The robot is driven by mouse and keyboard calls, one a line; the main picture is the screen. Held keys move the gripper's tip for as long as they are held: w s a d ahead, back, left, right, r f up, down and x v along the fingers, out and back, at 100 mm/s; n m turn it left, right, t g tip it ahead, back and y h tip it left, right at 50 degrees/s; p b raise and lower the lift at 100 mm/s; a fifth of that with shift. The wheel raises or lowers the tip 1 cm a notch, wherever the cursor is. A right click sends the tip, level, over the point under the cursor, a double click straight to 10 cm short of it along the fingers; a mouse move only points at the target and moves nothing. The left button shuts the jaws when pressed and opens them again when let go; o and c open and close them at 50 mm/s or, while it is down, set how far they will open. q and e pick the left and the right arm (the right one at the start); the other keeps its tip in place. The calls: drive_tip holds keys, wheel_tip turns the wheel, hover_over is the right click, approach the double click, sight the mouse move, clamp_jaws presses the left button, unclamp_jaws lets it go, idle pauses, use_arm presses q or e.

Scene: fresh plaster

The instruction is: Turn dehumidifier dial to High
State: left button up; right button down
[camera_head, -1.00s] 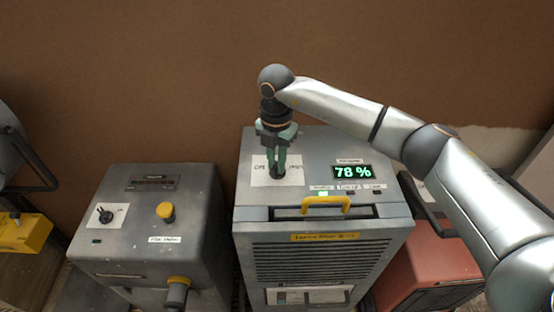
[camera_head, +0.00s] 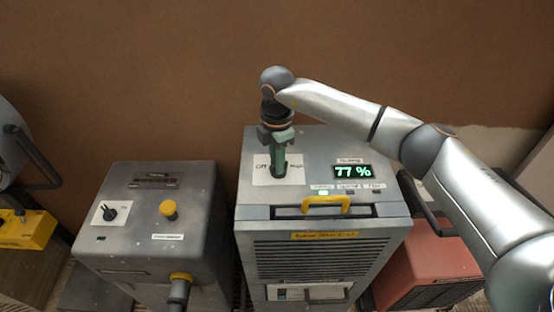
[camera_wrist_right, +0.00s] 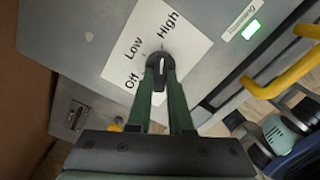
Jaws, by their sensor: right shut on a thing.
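The dehumidifier (camera_head: 380,222) is a grey box with a slatted front. Its dial (camera_wrist_right: 160,62) is a small black knob with a white line, on a white plate (camera_wrist_right: 190,48) marked Off, Low and High. The white line lies roughly along the direction of the High label; I cannot tell if it is exactly on it. My right gripper (camera_head: 279,172) comes down from above, its green fingers shut on the dial. The fingers also show in the right wrist view (camera_wrist_right: 160,75), one on each side of the knob. My left gripper is not in view.
A lit display (camera_head: 352,171) reads 77 %. A green lamp (camera_head: 323,193) glows in front of it. A yellow handle (camera_head: 327,205) stands up at the front edge. A second grey machine (camera_head: 140,225) with its own knob is at left; a red unit (camera_head: 425,260) is at right.

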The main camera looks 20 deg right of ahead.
idle(0.3)
drive_tip(key=c, duration=0.8)
unclamp_jaws()
wheel_tip(320, 180, up, 13)
drive_tip(key=shift+f+b, duration=0.2)
drive_tip(key=shift+b, duration=0.55)
